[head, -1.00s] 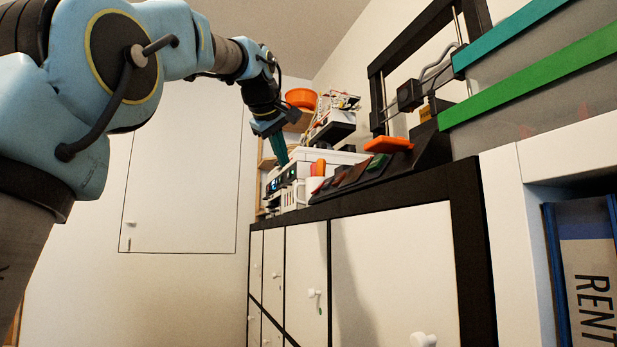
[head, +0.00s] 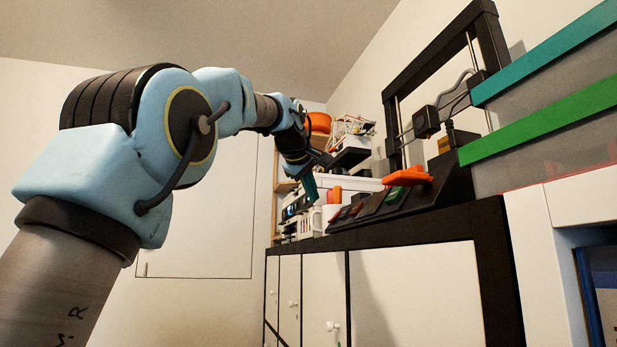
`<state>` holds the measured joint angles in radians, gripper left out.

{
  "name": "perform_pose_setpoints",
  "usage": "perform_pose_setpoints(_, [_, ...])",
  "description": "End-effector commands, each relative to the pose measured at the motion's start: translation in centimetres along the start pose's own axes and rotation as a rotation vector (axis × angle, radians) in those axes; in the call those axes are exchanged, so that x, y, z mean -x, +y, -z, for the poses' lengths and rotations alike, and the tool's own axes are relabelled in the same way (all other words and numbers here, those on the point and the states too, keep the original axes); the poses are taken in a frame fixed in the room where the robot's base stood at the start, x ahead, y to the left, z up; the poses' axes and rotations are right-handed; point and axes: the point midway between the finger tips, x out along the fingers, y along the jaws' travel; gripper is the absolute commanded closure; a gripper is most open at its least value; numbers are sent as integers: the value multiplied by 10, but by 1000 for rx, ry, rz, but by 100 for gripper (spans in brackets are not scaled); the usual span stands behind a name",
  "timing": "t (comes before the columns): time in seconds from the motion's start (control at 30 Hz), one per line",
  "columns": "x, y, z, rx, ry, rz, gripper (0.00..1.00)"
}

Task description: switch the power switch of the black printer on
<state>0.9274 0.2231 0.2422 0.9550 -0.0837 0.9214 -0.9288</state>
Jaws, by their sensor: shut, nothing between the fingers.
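The black printer (head: 391,125) stands on the dark cabinet top at the right, with a tall open black frame and a sloped black base. An orange part (head: 407,176) sits at its base. I cannot make out its power switch in this view. My gripper (head: 311,188) hangs at the end of the arm, left of the printer and apart from it in the picture. Its teal fingers are shut and empty, pointing down in front of the white equipment. How far the fingertips are from the things behind them is hard to tell.
A white mug-like container (head: 329,214), a white box (head: 350,184) and an orange bowl (head: 319,122) crowd the far end. Bins with a green edge (head: 540,125) stand at right.

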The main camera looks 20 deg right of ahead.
Motion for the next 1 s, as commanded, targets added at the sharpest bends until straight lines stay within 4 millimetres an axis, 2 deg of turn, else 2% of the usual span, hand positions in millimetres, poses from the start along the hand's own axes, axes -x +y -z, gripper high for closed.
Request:
perform_pose_setpoints(0.13, [-29, 1, 1, 1, -1, 3, 100])
perform_pose_setpoints(0.3, [-45, 1, -19, -1, -3, 1, 100])
perform_pose_setpoints(0.47, [-53, 0, -27, -1, -2, 0, 100])
perform_pose_setpoints(1.0, [-61, -6, -34, 33, 0, -33, 100])
